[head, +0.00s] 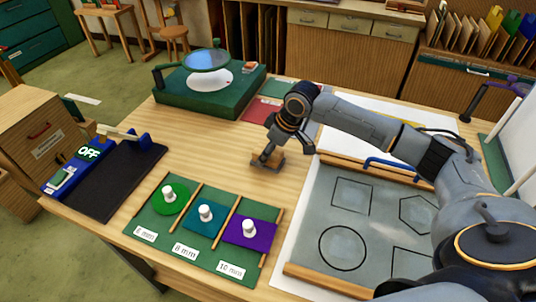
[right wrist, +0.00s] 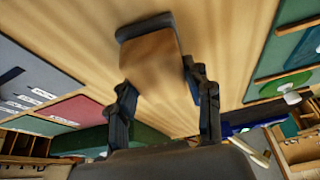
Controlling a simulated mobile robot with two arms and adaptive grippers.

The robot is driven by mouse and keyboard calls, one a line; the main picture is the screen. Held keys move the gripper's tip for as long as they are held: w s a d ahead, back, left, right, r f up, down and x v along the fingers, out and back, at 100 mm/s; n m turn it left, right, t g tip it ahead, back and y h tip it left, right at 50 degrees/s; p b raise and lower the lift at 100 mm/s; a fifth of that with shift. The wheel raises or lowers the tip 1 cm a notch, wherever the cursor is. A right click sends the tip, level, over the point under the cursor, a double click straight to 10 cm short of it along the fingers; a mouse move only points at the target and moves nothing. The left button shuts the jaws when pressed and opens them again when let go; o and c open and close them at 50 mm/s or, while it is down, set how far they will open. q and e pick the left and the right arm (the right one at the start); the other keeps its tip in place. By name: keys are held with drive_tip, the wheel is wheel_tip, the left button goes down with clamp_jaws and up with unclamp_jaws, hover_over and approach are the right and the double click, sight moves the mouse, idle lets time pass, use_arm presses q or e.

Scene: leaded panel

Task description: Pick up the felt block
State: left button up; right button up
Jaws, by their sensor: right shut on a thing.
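The felt block (head: 267,163) is a small wooden block with a dark face, at the middle of the wooden table. My right gripper (head: 271,153) reaches down over it and is shut on it. In the right wrist view the block (right wrist: 152,62) shows its wooden body and dark grey felt edge between the two fingers of the gripper (right wrist: 160,92). I cannot tell whether the block touches the table. My left gripper is not in view.
A green board (head: 190,263) with three knobbed coloured pieces lies in front. The grey panel (head: 383,188) with drawn shapes and wooden rails lies to the right. A dark mat with a blue "OFF" device (head: 88,153) is at left, a green magnifier base (head: 172,97) behind.

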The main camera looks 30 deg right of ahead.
drive_tip(key=shift+r, duration=0.55)
drive_tip(key=shift+s+a+r+b, duration=0.15)
drive_tip(key=shift+r+b, duration=0.45)
drive_tip(key=shift+r, duration=0.65)
drive_tip(key=s+a+r+b, duration=0.1)
drive_tip(key=s+a+r, duration=0.8)
drive_tip(key=s, duration=0.1)
drive_tip(key=shift+a+r+b, duration=0.15)
drive_tip(key=shift+r+b, duration=0.05)
drive_tip(key=shift+b, duration=0.15)
